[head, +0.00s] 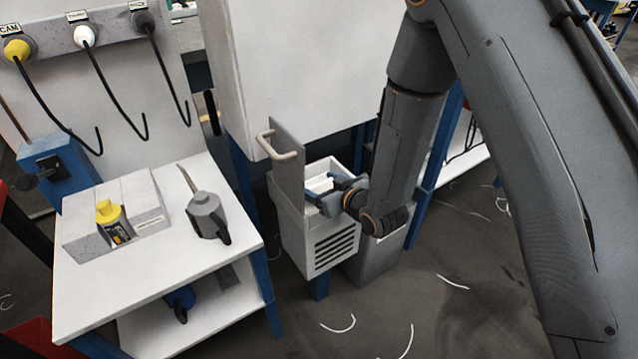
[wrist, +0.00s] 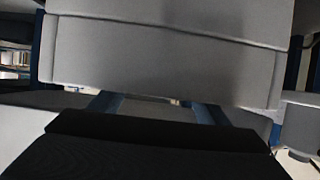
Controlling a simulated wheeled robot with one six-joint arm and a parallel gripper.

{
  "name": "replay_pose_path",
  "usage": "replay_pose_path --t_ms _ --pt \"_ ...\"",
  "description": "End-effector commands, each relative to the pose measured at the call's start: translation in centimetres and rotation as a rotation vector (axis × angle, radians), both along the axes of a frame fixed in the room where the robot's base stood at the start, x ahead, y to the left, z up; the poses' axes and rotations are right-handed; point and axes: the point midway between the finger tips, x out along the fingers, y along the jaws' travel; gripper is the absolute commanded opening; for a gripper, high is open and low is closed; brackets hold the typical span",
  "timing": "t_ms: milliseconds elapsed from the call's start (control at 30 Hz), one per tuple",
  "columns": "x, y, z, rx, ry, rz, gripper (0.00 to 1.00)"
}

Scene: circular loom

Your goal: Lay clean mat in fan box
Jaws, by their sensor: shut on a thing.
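The fan box (head: 322,247) is a pale box with dark vent slots on its front, below the large white cabinet. A grey upright plate with a pale handle (head: 287,156) stands at its left side. My gripper (head: 335,193) is at the box's open top, with its blue fingers around a whitish piece, which I take for the clean mat (head: 321,184). The arm and box rim hide part of it. I cannot tell whether the mat touches the box floor.
A grey bin (head: 375,262) stands right of and behind the fan box. White thread scraps lie on the floor.

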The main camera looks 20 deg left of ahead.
Motion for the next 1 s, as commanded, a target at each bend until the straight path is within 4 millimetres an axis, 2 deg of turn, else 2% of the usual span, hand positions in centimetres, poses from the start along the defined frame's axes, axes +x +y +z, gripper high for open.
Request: replay_pose_path --t_ms 100,133,233,600,1000 --pt "0.0 0.0 -0.3 0.0 0.0 0.0 0.16" --pt "0.0 0.0 -0.3 0.0 0.0 0.0 0.73" --pt "0.0 0.0 -0.3 0.0 0.0 0.0 0.9" --pt "-0.2 -0.3 -0.1 0.0 0.0 -0.001 0.91" --pt "-3.7 -4.5 2.2 0.0 0.001 -0.001 0.91"
